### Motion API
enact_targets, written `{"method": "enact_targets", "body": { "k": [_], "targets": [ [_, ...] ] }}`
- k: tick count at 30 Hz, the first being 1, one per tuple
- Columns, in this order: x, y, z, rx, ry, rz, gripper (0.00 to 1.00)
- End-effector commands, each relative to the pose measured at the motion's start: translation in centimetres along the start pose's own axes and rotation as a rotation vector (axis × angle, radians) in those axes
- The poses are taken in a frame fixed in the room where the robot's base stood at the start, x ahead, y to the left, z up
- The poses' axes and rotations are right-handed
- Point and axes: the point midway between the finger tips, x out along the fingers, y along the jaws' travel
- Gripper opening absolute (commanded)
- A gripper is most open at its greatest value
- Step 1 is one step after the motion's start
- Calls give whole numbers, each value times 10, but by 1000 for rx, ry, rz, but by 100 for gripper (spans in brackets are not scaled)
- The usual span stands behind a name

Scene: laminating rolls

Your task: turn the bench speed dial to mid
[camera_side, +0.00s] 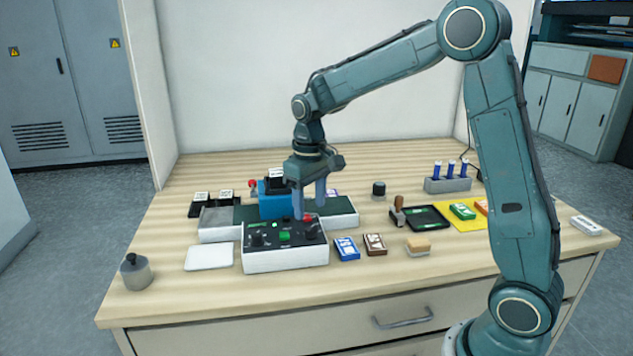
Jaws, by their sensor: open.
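A white control box with a black top (287,258) stands near the front of the bench. It carries a dark knob (257,240) on the left, another dark knob (311,231) on the right, green lit parts and a red button. The labels are too small to read, so I cannot tell which knob is the speed dial or where it points. My gripper (309,211) is open and empty, pointing down at the back right of the control box. Its fingertips look close to the right knob; whether they touch anything cannot be told.
Behind the box is a laminator with a blue body (276,205) and a dark bed. Blue (347,249) and brown (375,243) packs lie right, near a stamp (398,212) and black tray (427,217).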

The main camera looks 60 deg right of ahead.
Motion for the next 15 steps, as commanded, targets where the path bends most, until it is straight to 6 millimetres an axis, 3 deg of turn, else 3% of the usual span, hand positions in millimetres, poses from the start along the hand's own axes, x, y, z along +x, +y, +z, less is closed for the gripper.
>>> {"method": "enact_targets", "body": {
  "k": [6,15],
  "targets": [
    [32,0,0,0,-3,0,53],
    [54,0,0,0,0,0,53]
  ]
}}
